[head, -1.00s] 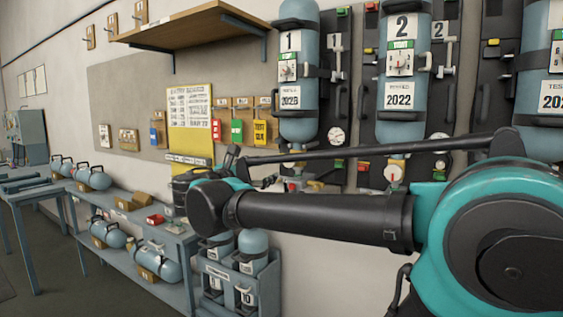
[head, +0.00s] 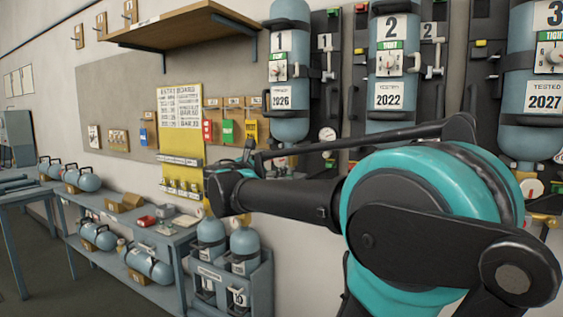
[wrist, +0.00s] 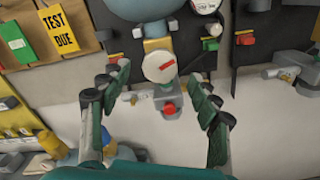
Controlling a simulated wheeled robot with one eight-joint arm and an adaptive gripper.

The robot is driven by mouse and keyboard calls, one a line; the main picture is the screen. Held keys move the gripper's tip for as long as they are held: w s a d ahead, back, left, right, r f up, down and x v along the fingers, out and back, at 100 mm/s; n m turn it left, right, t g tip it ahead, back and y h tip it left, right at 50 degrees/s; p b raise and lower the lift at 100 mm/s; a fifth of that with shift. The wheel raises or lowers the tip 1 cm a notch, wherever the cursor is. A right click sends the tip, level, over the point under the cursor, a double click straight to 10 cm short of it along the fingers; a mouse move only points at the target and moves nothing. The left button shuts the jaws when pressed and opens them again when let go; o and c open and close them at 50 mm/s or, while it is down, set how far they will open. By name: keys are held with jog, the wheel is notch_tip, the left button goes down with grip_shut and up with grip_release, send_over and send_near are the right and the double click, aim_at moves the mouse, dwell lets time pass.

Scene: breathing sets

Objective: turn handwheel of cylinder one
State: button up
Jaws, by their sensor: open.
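Cylinder one (head: 289,95) is a blue-grey bottle strapped upright to a dark wall panel, with a "1" label, a green tag and a "2026" label. Its lower end is partly behind my arm. In the wrist view, a pale round dial face with a red mark (wrist: 159,67) hangs below a bottle's rounded end (wrist: 145,10). Under it is a grey valve fitting with a red knob (wrist: 169,109); I cannot tell which part is the handwheel. My gripper (wrist: 157,84) is open, its fingers apart on either side of this valve area. Nothing is visibly held.
Cylinder two (head: 396,70) and cylinder three (head: 531,100) hang to the right. A wooden shelf (head: 180,25) juts out at upper left. A bench (head: 182,238) with small bottles stands below, beside a crate of bottles (head: 262,284). A "TEST DUE" tag (wrist: 57,32) hangs left of the gripper.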

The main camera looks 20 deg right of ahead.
jog(key=x, duration=0.6)
jog(key=c, duration=1.2)
jog(key=shift+o, duration=0.2)
jog(key=shift+m, duration=0.3)
